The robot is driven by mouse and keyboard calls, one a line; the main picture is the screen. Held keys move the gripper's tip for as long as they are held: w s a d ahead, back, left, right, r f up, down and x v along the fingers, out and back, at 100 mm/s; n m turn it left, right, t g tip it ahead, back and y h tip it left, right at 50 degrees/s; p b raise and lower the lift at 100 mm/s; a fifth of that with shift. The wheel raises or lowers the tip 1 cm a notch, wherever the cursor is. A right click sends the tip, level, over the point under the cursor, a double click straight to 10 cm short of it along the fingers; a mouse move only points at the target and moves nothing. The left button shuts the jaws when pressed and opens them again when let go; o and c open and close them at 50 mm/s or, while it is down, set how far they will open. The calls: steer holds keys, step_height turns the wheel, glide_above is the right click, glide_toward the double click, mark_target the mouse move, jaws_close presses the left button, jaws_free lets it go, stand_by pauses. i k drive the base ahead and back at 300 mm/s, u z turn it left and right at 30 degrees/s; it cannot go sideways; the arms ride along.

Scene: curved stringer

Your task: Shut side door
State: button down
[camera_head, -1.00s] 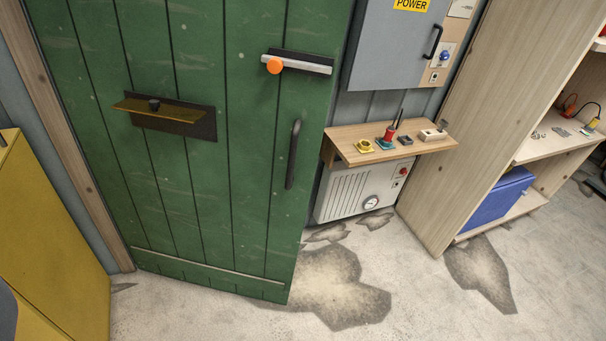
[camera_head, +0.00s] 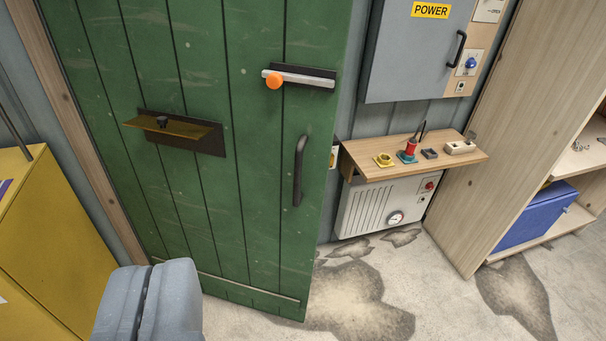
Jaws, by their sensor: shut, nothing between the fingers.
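The green plank side door (camera_head: 235,190) fills the left middle of the view. It stands ajar: its left edge is by the wooden frame (camera_head: 75,150), and its free right edge stands out from the wall towards me. It carries a dark vertical pull handle (camera_head: 299,171), a light latch bar (camera_head: 310,80) with an orange knob (camera_head: 274,80), and a brass-coloured flap (camera_head: 170,127) on a dark plate. My gripper (camera_head: 148,275) is at the bottom left, grey and shut with nothing in it. It appears in front of the door's lower left part, apart from the handle.
A yellow cabinet (camera_head: 50,240) stands at the left, close to my gripper. Right of the door are a grey power box (camera_head: 410,55), a wooden shelf (camera_head: 380,170) with small items, and a white heater-like unit (camera_head: 385,208). A wooden rack (camera_head: 510,130) stands further right. The patched floor before the door looks clear.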

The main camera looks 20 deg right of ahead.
mark_target(244, 199)
steer(key=z, duration=0.05)
steer(key=i, duration=1)
steer(key=u, duration=0.05)
